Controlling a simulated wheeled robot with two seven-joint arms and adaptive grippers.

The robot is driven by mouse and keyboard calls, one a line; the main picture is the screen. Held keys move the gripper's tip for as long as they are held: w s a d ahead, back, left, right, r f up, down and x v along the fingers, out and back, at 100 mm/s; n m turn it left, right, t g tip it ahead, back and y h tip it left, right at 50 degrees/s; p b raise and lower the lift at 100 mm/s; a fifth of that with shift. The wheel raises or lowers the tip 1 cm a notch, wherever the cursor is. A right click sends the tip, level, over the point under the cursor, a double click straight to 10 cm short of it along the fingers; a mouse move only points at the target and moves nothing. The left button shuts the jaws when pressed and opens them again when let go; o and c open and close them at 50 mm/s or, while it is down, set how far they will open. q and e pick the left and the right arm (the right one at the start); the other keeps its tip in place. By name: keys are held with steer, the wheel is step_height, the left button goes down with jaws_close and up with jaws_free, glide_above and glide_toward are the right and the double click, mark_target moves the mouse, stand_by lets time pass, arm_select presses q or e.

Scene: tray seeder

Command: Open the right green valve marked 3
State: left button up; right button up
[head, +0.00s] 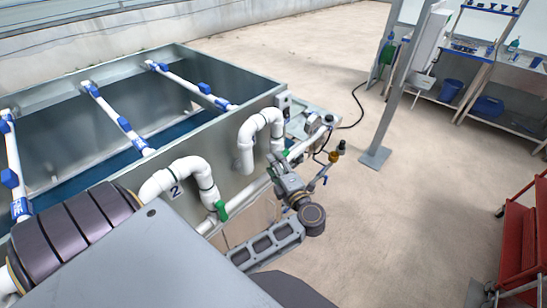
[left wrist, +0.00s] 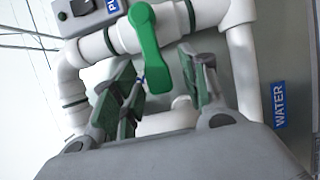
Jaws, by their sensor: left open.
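The right green valve has a long green lever handle (left wrist: 150,52) on a white pipe, large in the left wrist view. In the head view a small green part of it (head: 286,155) shows beside my gripper. My left gripper (head: 278,163) is open at this pipe. In the left wrist view its two green-padded fingers (left wrist: 160,82) stand on either side of the lever's lower end. I cannot tell whether either finger touches it. The mark 3 cannot be read. My right gripper is not in view.
Another green valve (head: 221,210) sits on the lower pipe, near the white elbow marked 2 (head: 178,172). The metal tank (head: 225,130) stands behind the pipes. A grey post (head: 395,100) and a red cart (head: 522,235) stand right. The floor between is clear.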

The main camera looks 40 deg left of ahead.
arm_select(q)
steer(key=shift+w+a, duration=0.3)
steer(key=shift+a, duration=0.3)
jaws_close()
